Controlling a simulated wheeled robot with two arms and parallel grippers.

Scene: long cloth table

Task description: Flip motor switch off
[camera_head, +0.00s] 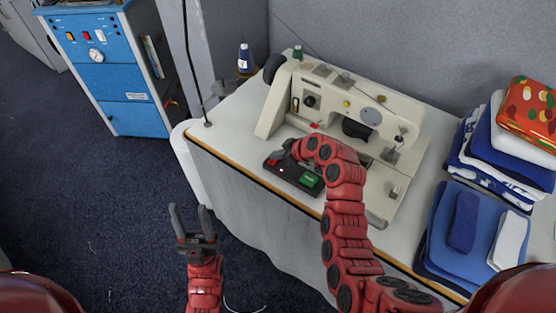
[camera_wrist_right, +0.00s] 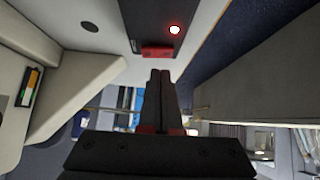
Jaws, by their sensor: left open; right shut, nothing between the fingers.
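A black switch box (camera_head: 288,174) lies on the table in front of the sewing machine (camera_head: 330,112). It carries a green button (camera_head: 310,180) on its right part. In the right wrist view, the box (camera_wrist_right: 148,22) shows a lit red-white lamp (camera_wrist_right: 174,29) and a red switch (camera_wrist_right: 157,51). My right gripper (camera_wrist_right: 160,73) is shut and empty, its fingertips just short of the red switch in that view; contact cannot be told. In the head view, my right arm bends over the box and hides part of it. My left gripper (camera_head: 190,212) is open and empty, in front of the table.
Folded blue and white cloths (camera_head: 470,235) are stacked at the right. A blue cabinet (camera_head: 115,75) stands on the floor at the left. The floor around my left gripper is clear.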

